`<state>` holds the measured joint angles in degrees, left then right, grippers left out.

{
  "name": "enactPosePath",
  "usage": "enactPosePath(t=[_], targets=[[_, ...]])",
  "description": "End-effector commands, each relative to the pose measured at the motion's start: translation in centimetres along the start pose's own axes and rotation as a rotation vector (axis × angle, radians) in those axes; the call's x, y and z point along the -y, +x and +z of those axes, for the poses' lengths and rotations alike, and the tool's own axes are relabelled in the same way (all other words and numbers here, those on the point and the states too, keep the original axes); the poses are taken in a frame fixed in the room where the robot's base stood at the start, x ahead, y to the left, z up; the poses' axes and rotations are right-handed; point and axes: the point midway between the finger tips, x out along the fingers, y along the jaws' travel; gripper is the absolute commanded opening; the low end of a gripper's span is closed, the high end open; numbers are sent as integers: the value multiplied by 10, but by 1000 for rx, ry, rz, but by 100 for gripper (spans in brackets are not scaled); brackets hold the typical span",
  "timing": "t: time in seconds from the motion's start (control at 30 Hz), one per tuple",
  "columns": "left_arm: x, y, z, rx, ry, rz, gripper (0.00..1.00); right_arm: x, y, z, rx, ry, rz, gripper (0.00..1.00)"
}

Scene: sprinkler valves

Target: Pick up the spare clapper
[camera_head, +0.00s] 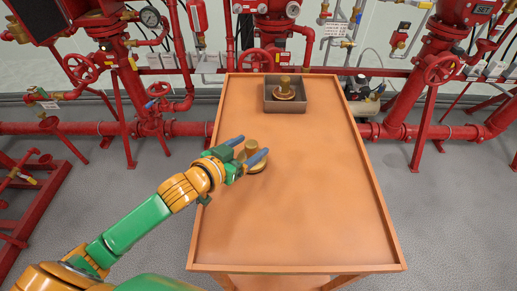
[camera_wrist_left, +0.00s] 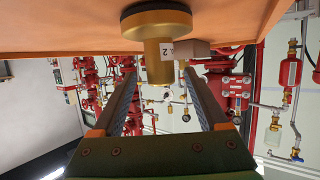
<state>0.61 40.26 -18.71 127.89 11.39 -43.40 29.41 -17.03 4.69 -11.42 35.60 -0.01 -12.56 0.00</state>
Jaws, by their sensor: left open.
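A brass clapper (camera_head: 256,166) with a round flat base and an upright stem stands on the left part of the orange table. My left gripper (camera_head: 248,153) is open at it, with a blue-padded finger on each side of the stem. In the left wrist view, the clapper (camera_wrist_left: 157,22) shows its dark-rimmed disc and its stem beyond the open fingers (camera_wrist_left: 159,80). Whether a finger touches the stem, I cannot tell. A similar brass clapper (camera_head: 284,92) sits in a grey tray (camera_head: 271,107) at the table's far end. My right gripper is not in view.
The orange table (camera_head: 310,220) has a low raised rim, and its middle, right and near parts are clear. Red pipes, valves and a handwheel (camera_head: 441,69) stand behind it. More red pipework (camera_head: 40,205) stands on the floor at the left.

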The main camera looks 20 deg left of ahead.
Motion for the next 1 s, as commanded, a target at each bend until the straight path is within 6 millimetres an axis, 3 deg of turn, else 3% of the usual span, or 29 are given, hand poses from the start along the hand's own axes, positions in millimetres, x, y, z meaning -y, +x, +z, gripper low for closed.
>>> enactPosePath(t=[0.23,0.5,0.57,0.8,1.0], targets=[[2,46,2,-2,-1,0,77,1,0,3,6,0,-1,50],[1,54,2,-1,2,1,77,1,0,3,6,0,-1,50],[1,54,2,0,2,1,63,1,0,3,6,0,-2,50],[1,53,2,0,2,1,0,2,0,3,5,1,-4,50],[1,53,1,-2,2,2,0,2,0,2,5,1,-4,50]])
